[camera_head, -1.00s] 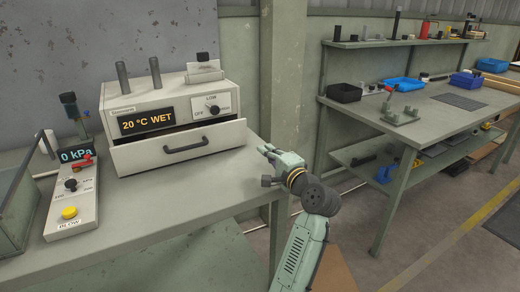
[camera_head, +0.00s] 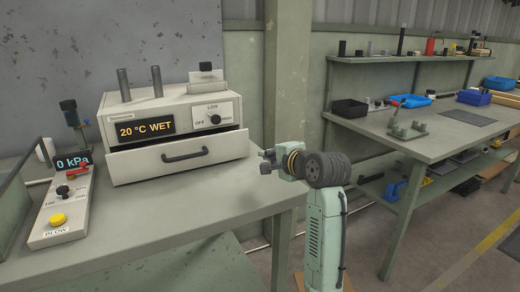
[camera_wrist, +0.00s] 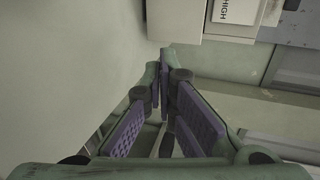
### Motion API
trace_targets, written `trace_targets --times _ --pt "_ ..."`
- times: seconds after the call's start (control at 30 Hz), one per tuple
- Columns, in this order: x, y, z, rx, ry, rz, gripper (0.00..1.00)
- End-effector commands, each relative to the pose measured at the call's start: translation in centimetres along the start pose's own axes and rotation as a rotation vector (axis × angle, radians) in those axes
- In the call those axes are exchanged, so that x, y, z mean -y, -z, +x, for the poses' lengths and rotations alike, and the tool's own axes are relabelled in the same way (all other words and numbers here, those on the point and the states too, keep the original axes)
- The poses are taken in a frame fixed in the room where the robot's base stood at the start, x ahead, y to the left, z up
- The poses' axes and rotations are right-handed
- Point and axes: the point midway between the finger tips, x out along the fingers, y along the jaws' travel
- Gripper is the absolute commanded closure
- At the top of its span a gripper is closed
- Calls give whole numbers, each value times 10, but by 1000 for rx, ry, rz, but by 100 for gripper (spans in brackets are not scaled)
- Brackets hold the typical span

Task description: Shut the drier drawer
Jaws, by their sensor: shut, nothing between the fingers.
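The drier (camera_head: 165,105) is a cream box on the left bench, and its display reads "20 °C WET". Its drawer (camera_head: 130,166) stands out from the body, with a dark gap along its top edge and a dark bar handle (camera_head: 186,155) on the front. My gripper (camera_head: 266,161) is to the right of the drawer, apart from it, beside the bench's right edge. In the wrist view my gripper (camera_wrist: 165,58) has its fingers together with nothing between them, and a corner of the drier (camera_wrist: 175,20) shows at the top.
A control panel (camera_head: 62,205) with a yellow button stands left of the drier. The bench top (camera_head: 180,205) in front of the drawer is clear. A second workbench (camera_head: 440,130) with trays and tools stands at the right, with open floor before it.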

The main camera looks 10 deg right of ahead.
Motion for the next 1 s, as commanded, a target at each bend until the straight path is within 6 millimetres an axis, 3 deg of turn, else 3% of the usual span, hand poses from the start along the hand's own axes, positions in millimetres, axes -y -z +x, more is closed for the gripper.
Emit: trace_targets --times 0.3,0.5,0.7,1.0 --pt "2 0 68 2 -2 0 100" --pt "9 0 100 0 0 -1 100" --pt "12 0 116 0 1 0 100" --pt "12 0 118 0 2 0 100"
